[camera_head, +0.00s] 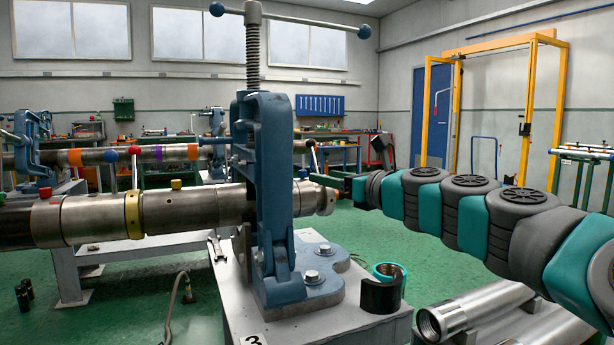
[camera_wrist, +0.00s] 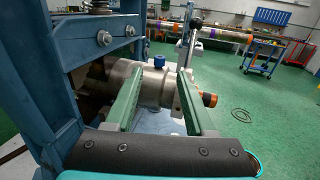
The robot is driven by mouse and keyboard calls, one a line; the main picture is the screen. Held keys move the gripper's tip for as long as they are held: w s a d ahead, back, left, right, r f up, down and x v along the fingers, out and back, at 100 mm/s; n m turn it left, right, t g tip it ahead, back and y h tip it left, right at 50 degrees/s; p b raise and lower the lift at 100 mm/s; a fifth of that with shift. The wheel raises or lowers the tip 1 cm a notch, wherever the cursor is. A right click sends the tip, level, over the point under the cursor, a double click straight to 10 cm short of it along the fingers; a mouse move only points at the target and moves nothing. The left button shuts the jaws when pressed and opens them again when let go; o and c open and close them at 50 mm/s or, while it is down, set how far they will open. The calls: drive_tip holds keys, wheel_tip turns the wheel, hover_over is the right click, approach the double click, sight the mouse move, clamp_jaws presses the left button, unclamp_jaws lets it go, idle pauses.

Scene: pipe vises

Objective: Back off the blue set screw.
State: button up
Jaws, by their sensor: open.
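The blue set screw (camera_wrist: 159,62) stands up from the top of a steel collar on the pipe (camera_wrist: 156,84) in the wrist view. My gripper (camera_wrist: 161,71) is open, its two green fingers apart with the screw showing between their tips. I cannot tell how far beyond the tips the screw is. Nothing is held. In the head view my gripper (camera_head: 345,183) is at the right end of the clamped pipe (camera_head: 205,208), just right of the blue vise (camera_head: 268,190).
A lever (camera_wrist: 190,45) with a dark ball stands close to the right finger. The vise frame (camera_wrist: 50,80) is close on the left. A black-and-teal ring (camera_head: 383,290) sits on the bench below. Open green floor lies to the right.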

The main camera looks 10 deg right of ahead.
sight(305, 172)
drive_tip(key=x, duration=0.6)
drive_tip(key=shift+w+a+f, duration=0.1)
drive_tip(key=shift+w+a, duration=0.05)
drive_tip(key=shift+w, duration=0.1)
drive_tip(key=shift+w+a, duration=0.25)
drive_tip(key=shift+w, duration=0.3)
clamp_jaws()
